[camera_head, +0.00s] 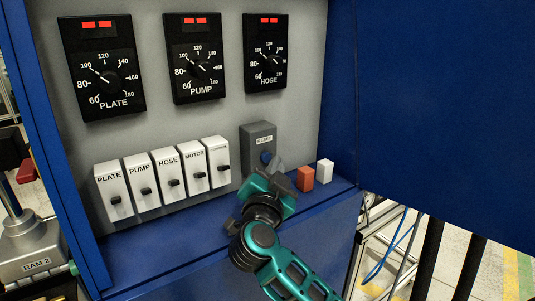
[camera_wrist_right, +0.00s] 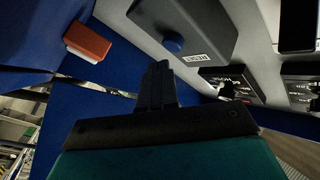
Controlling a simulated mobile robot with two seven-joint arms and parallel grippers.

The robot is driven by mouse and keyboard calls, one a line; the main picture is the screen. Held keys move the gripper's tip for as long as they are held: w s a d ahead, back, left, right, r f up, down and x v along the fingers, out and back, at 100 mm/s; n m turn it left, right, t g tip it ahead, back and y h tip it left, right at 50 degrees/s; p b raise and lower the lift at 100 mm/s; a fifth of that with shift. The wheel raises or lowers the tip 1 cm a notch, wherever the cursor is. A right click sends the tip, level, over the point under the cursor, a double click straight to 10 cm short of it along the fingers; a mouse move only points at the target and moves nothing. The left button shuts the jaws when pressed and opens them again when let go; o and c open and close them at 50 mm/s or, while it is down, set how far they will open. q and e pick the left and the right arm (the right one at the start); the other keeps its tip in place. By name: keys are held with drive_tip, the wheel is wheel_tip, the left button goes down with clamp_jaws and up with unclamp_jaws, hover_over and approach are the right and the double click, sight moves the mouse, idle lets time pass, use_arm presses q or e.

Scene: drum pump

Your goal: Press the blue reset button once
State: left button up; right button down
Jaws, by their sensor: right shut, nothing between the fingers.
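The blue reset button (camera_head: 266,157) sits on a dark grey box (camera_head: 258,136) labelled RESET, on the panel's right side. In the right wrist view the button (camera_wrist_right: 173,43) shows as a round blue knob on the grey box (camera_wrist_right: 190,22). My right gripper (camera_head: 279,165) is shut and empty, just in front of and slightly below the button in the head view. Its closed fingertips (camera_wrist_right: 158,70) point toward the box in the wrist view, with the button a little beyond them. I cannot tell whether they touch it. My left gripper is not in view.
An orange block (camera_head: 305,178) and a white block (camera_head: 324,171) stand on the blue ledge right of the gripper. Several labelled white switch boxes (camera_head: 168,180) line the panel to the left. Three black dials, including PUMP (camera_head: 196,65), are above.

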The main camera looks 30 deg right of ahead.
drive_tip(key=shift+s+d+p, duration=0.2)
drive_tip(key=shift+s+p, duration=1.4)
drive_tip(key=shift+s, duration=0.9)
